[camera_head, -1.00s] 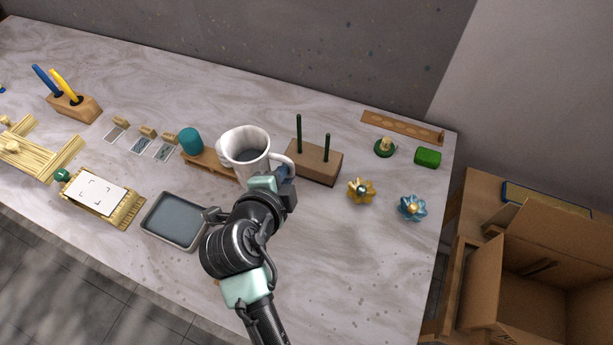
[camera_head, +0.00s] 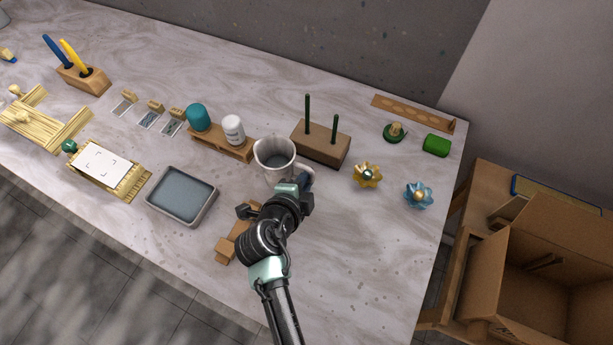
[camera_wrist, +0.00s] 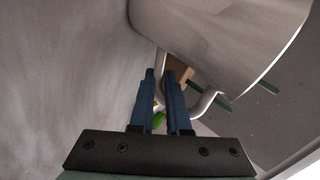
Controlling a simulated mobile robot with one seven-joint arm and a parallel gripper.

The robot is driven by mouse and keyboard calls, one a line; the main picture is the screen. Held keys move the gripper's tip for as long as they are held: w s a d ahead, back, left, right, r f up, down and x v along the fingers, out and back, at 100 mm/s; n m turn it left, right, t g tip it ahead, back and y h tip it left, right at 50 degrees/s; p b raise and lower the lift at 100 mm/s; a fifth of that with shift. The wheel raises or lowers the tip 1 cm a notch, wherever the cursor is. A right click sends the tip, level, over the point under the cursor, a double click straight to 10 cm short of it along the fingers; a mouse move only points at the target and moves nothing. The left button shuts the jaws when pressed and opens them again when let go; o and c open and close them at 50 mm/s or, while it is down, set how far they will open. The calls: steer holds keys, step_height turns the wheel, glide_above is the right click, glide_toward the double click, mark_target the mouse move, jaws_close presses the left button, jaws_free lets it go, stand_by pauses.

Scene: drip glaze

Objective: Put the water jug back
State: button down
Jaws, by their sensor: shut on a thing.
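The water jug (camera_head: 272,150), a pale grey-white pitcher with a wide open mouth, is in the middle of the bench in the head view. It looks about upright, and I cannot tell whether its base touches the bench. My gripper (camera_head: 307,176) is at its right side, shut on its handle. In the wrist view the jug's pale body (camera_wrist: 225,40) fills the top right, and the blue fingers of my gripper (camera_wrist: 163,80) are at the handle. My arm hides part of the bench in front of the jug.
A wooden rack (camera_head: 208,143) with a teal jar (camera_head: 199,117) and white bottle (camera_head: 233,130) is left of the jug. A peg block (camera_head: 320,145) stands close behind right. A grey tray (camera_head: 205,217) lies front left. Flower-shaped pieces (camera_head: 367,175) are right. The front right bench is clear.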

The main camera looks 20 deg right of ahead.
stand_by(0.3)
steer(key=c, duration=0.9)
jaws_free()
steer(key=shift+f, duration=0.1)
